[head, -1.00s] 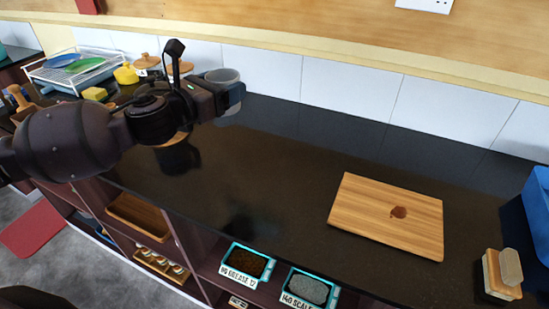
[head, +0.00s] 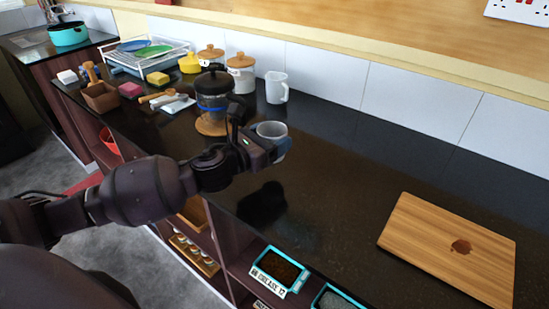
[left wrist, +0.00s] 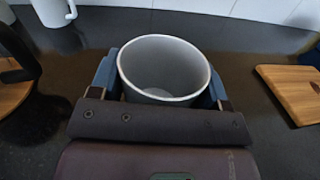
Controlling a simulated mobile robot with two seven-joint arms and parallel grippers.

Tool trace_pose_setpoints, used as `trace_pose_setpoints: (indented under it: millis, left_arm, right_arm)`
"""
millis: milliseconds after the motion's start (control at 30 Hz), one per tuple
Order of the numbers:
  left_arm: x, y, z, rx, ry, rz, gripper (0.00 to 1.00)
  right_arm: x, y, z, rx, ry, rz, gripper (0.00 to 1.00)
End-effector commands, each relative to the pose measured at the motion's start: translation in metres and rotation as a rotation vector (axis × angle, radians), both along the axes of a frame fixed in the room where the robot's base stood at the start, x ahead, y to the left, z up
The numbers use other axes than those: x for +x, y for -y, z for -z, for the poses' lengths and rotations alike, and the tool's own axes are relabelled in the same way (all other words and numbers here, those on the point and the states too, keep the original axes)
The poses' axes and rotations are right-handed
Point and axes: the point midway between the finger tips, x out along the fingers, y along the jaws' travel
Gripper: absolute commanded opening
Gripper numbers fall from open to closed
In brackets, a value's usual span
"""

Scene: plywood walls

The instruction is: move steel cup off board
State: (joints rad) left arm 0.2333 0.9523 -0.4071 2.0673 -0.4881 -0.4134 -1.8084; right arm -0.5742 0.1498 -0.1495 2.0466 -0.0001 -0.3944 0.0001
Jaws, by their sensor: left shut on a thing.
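The steel cup (head: 271,130) is a plain grey cup, upright, with its open mouth facing up. My left gripper (head: 268,146) is shut on it, with one blue finger on each side, as the left wrist view shows around the cup (left wrist: 163,70). The cup is held over the dark counter, well left of the wooden board; its height above the counter is hard to tell. The board (head: 430,240) lies flat on the counter at right with a brown stain and nothing standing on it. It also shows in the left wrist view (left wrist: 292,88). My right gripper is not in view.
A French press (head: 214,92) on a round wooden mat stands just behind-left of the cup. A white jug (head: 276,88) and lidded canisters (head: 241,74) stand along the wall. A dish rack (head: 140,55) is farther left. The counter between cup and board is clear.

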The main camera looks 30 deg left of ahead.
Motion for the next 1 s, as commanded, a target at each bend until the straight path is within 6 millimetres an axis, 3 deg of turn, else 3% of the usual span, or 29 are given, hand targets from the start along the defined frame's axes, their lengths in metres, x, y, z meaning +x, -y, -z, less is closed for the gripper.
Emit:
trace_pose_setpoints:
  millis: [267,533,967,1000]
  left_arm:
    - [0.000,0.000,0.018,0.000,0.000,0.000,0.45]
    - [0.000,0.000,0.055,-0.002,-0.004,0.000,0.45]
    - [0.000,0.000,0.058,0.001,0.001,0.000,0.45]
    - [0.000,0.000,0.058,0.000,0.001,0.000,0.71]
  right_arm:
    - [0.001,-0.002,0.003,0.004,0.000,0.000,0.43]
    - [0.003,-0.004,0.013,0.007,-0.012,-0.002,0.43]
    - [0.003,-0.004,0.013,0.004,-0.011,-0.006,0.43]
    - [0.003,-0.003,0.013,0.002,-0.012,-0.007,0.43]
